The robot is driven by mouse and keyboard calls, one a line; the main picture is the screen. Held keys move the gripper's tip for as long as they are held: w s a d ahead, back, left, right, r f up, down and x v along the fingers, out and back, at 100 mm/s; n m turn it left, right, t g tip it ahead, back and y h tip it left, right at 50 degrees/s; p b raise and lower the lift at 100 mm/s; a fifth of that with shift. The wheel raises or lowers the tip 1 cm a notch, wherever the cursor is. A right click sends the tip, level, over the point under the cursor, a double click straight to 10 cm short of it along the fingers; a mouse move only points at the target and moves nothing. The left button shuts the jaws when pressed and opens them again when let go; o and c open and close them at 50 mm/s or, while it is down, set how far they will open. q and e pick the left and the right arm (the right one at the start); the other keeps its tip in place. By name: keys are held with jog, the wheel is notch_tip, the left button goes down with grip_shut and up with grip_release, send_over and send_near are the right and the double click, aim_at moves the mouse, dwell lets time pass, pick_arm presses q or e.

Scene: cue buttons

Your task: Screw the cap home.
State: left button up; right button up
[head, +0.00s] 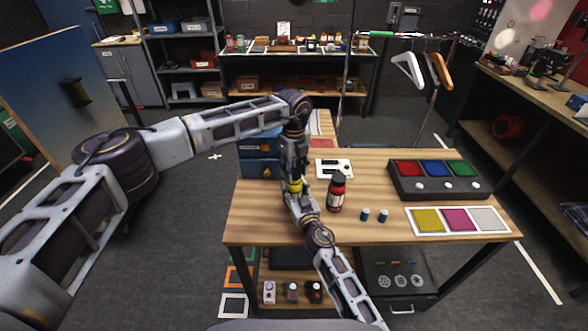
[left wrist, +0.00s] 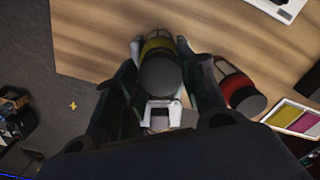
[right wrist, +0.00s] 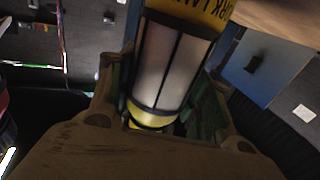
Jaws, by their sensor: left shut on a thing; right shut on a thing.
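A yellow work lamp (head: 295,187) is held upright between my two grippers above the table's left part. In the right wrist view the lamp (right wrist: 170,62) shows a lettered yellow band, a pale barred middle and a yellow ring. My right gripper (head: 296,197) is shut on its body. My left gripper (head: 293,172) comes down from above and is shut on the dark cap (left wrist: 158,75), which sits over the yellow end in the left wrist view. Whether the cap is fully seated cannot be told; the joint is hidden by the fingers.
A white panel (head: 334,168) and blue bins (head: 259,168) are behind.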

pick_arm(q)
jog(key=shift+f, duration=0.6)
dwell(0.6)
